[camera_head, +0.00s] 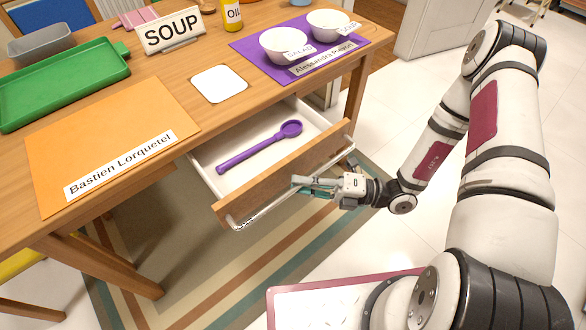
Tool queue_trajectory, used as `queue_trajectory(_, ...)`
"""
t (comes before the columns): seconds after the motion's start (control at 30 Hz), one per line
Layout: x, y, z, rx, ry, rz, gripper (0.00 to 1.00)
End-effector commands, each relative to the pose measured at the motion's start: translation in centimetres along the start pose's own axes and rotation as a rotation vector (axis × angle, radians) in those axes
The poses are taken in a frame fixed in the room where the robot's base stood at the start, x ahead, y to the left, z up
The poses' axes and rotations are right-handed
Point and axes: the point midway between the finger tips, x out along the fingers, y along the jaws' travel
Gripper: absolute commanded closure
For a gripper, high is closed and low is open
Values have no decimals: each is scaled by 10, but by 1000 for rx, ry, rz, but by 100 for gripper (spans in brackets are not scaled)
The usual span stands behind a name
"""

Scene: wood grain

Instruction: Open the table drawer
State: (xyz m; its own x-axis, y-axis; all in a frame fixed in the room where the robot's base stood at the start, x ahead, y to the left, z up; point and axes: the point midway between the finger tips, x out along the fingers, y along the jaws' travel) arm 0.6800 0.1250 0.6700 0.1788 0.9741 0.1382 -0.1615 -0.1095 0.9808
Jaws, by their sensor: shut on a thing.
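The table drawer (208,168) is pulled out from under the wooden table (187,72), and its white inside shows. A purple spoon (247,153) lies in it. The drawer has a wooden front (262,194) with a long metal bar handle (258,211). My gripper (308,187) is at the right-hand part of the front and is shut on the handle. My fingers hide a short stretch of the bar.
On the table are a green tray (60,84), an orange mat (108,122), a SOUP sign (170,32), a white square (219,84) and a purple mat (252,47) with two white bowls. A table leg (357,92) stands right of the drawer. A striped rug (190,262) covers the floor below.

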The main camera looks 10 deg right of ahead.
Motion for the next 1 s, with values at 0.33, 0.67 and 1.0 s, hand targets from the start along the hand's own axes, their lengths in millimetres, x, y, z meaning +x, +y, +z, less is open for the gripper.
queue_trajectory(0.33,-5,2,-4,1,-2,1,100)
queue_trajectory(0.67,-5,1,-4,0,-1,0,69)
queue_trajectory(1.0,-13,1,-4,-1,-1,-1,69)
